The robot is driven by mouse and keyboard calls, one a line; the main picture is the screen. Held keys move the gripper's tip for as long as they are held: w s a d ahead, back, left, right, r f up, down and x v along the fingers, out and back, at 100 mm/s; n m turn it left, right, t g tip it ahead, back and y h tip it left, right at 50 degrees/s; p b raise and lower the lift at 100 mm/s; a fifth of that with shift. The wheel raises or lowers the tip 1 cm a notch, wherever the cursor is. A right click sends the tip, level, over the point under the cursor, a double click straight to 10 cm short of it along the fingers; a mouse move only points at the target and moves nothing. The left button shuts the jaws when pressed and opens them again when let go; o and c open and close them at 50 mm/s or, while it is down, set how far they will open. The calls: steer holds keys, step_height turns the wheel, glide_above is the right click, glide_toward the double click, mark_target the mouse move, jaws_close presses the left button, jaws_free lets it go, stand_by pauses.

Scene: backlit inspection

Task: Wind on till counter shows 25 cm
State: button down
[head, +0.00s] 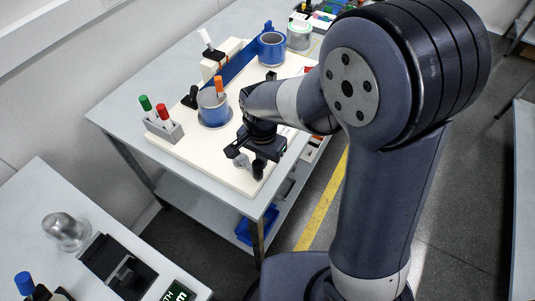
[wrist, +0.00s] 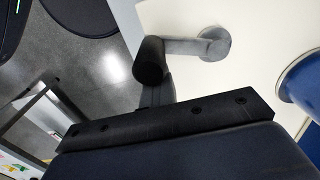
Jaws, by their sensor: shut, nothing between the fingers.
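A grey crank arm (head: 242,161) with a black grip (head: 259,168) sits near the front edge of the cream board (head: 190,151). In the wrist view the crank's round hub (wrist: 213,43) is at upper right and its black grip (wrist: 150,60) left of it. My gripper (head: 247,150) is shut and empty, just above the crank; its tip (wrist: 157,93) shows right below the grip. I cannot tell whether they touch. A blue drum (head: 211,108) with an orange knob (head: 220,87) stands behind, joined towards a second blue reel (head: 271,45) by a blue strip (head: 238,62). No counter reading is legible.
A grey holder with green and red pens (head: 163,127) stands left of the drum. A white block (head: 222,58) and a clear tape roll (head: 299,36) are farther back. A second bench (head: 45,190) is at lower left, with a partly cropped green display (head: 179,292).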

steer(key=shift+s+a, duration=0.4)
steer(key=shift+a, duration=0.1)
steer(key=shift+s+a, duration=0.35)
steer(key=shift+a, duration=0.4)
steer(key=shift+s+a, duration=0.3)
steer(key=shift+a, duration=0.4)
steer(key=shift+a, duration=0.55)
steer(key=c, duration=1.1)
jaws_free()
